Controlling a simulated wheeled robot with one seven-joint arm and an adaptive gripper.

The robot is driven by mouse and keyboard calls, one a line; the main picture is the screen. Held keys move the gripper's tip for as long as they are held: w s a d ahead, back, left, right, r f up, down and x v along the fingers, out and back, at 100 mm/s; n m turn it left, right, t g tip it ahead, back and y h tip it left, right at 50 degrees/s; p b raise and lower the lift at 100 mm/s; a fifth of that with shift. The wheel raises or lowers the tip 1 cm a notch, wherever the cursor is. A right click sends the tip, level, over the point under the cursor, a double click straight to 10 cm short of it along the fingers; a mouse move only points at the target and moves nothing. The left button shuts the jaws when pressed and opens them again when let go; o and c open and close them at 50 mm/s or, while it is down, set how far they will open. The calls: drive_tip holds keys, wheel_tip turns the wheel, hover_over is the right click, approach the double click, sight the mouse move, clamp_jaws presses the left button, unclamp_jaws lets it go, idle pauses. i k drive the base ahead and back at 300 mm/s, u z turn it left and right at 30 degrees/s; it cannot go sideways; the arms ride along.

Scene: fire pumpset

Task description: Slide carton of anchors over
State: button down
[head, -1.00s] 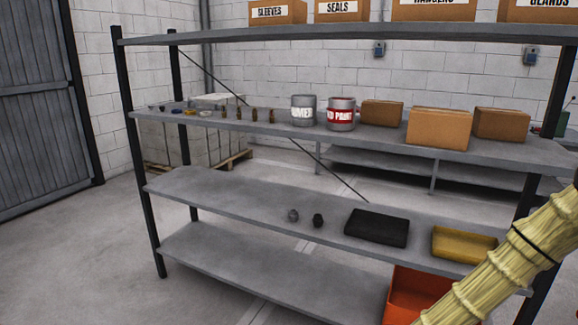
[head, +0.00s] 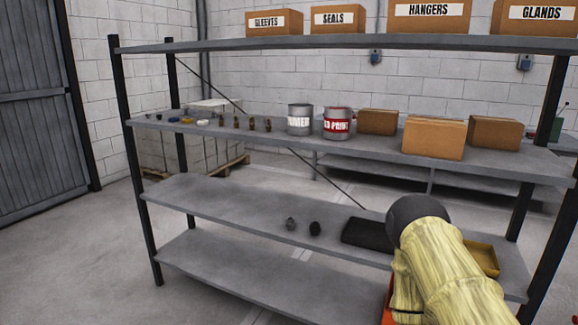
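Three plain brown cartons stand in a group at the right of the second shelf from the top. They are the back-left carton (head: 377,121), the front carton (head: 434,138) and the right carton (head: 494,132). No lettering shows on them, so I cannot tell which one holds anchors. The top-shelf cartons read sleeves (head: 274,22), seals (head: 337,19), hangers (head: 428,15) and glands (head: 541,16). My arm, in a pale yellow sleeve, reaches up from the lower right, in front of the third shelf. My gripper cannot be made out.
A primer can (head: 300,120) and a red paint can (head: 337,124) stand left of the cartons, with several small fittings further left. A black tray (head: 366,235) and a yellow bin (head: 484,258) lie on the third shelf (head: 215,210), whose left part is clear.

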sight(425, 136)
drive_tip(key=u, duration=0.05)
drive_tip(key=k, duration=0.3)
drive_tip(key=z, duration=0.65)
drive_tip(key=i, duration=1.1)
drive_tip(key=z, duration=0.25)
